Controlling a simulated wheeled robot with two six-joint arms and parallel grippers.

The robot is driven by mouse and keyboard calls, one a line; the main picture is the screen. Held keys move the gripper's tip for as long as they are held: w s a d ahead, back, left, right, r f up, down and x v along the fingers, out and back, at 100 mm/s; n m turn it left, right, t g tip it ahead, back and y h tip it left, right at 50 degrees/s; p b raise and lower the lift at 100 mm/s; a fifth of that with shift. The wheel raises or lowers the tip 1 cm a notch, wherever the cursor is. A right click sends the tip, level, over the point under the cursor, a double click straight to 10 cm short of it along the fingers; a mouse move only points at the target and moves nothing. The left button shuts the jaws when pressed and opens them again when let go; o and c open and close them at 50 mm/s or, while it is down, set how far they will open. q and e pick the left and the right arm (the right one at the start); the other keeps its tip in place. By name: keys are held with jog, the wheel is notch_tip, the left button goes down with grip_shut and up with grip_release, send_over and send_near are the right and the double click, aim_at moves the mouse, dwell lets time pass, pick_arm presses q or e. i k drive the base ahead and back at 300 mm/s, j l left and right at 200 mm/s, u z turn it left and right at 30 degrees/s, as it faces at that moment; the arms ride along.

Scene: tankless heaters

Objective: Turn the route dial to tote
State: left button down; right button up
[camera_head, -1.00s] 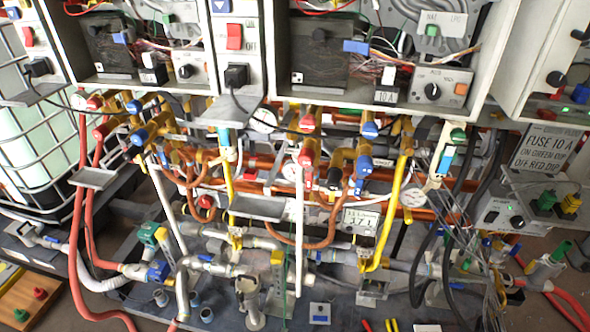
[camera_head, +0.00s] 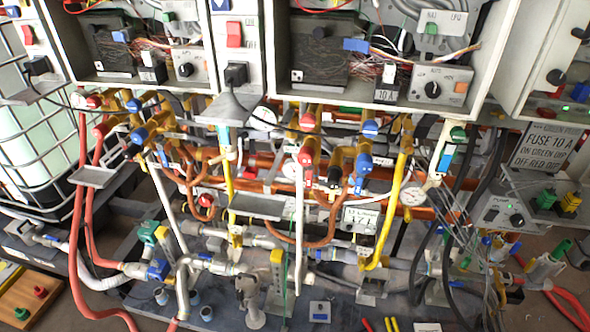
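I cannot tell which knob is the route dial, because the small labels are unreadable. Several black dials show. One sits on the white box in the left cabinet (camera_head: 185,70). Another black dial (camera_head: 432,90) is on the white box in the middle cabinet, beside an orange square. A third black dial (camera_head: 517,220) is on the grey box at the lower right. A black knob (camera_head: 557,77) is on the cabinet at the far right. A white caged tote (camera_head: 35,150) stands at the left. Neither of my grippers is in view.
Open heater cabinets (camera_head: 385,108) line the top. Below are crowded pipes, valves and red hoses (camera_head: 75,230). Black cables hang at the right near a fuse sign (camera_head: 540,148). A grey tray (camera_head: 257,206) juts out among the pipes. Some floor is bare at the lower middle.

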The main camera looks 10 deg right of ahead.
aim_at(541, 227)
jog(key=l+z, duration=0.1)
jog(key=z, duration=0.75)
jog(key=i+l+z, duration=0.1)
jog(key=z, duration=0.7)
